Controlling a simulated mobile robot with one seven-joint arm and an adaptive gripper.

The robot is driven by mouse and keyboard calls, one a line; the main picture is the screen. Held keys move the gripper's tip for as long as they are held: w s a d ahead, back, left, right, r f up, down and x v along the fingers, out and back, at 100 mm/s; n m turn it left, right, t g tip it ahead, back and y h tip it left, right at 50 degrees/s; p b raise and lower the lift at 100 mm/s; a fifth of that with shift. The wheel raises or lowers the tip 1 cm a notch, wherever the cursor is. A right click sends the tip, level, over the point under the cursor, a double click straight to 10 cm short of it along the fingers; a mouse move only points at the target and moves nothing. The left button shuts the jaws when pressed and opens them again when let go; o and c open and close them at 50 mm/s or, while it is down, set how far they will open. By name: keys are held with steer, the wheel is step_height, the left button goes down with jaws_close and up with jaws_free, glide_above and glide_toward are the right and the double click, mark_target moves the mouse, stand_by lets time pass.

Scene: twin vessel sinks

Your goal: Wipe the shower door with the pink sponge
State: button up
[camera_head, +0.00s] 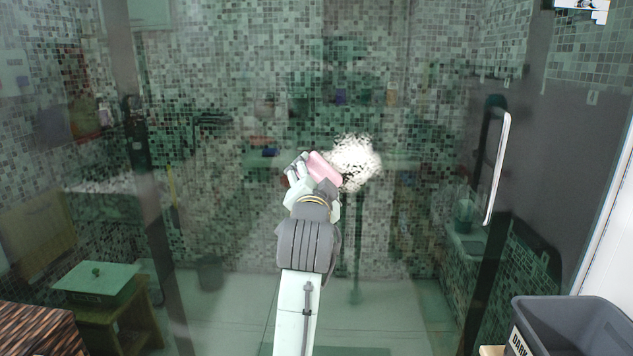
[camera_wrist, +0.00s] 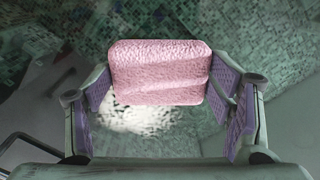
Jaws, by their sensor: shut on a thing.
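The pink sponge (camera_head: 324,168) is in my gripper (camera_head: 308,170), raised in front of the glass shower door (camera_head: 410,230). In the wrist view the sponge (camera_wrist: 160,72) sits between the two purple-padded fingers, which are shut on it. A white speckled patch (camera_head: 355,160) shows on the door just right of the sponge. It also shows in the wrist view (camera_wrist: 140,118), partly hidden behind the sponge. I cannot tell whether the sponge touches the glass.
A long metal door handle (camera_head: 497,165) stands upright at the right. A dark grey bin (camera_head: 580,325) is at the lower right. A brown woven box (camera_head: 40,330) is at the lower left. A lidded box on a stool (camera_head: 97,280) shows through or in the glass.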

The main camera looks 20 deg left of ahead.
mark_target(317, 159)
steer(key=shift+w+a, duration=0.1)
steer(key=shift+w, duration=0.4)
